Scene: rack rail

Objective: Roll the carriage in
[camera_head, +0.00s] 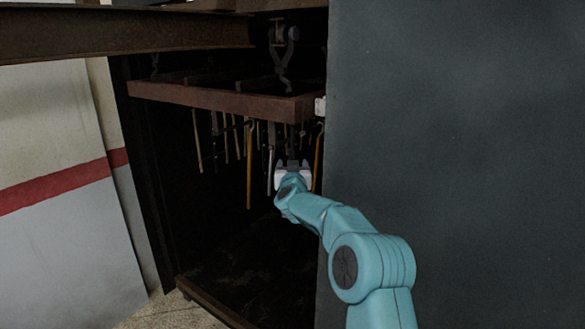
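The carriage (215,97) is a rusty red-brown rectangular frame. It hangs by a dark hook and trolley (281,55) under the overhead rail (120,35). Several long thin tools (249,165) hang below it, some with yellow or wooden handles. The carriage is largely inside the dark opening of a cabinet. My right gripper (292,165), white at the end of the teal arm, is under the carriage's near right corner, at a dark upright bar (291,141). Whether its fingers close on the bar is too small and dark to tell. My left gripper is out of view.
A large dark grey panel (460,120) fills the right side, beside my arm. A dark post (145,190) and a low sill (210,306) edge the opening. At left is a pale wall (60,240) with a red stripe. The opening's floor looks clear.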

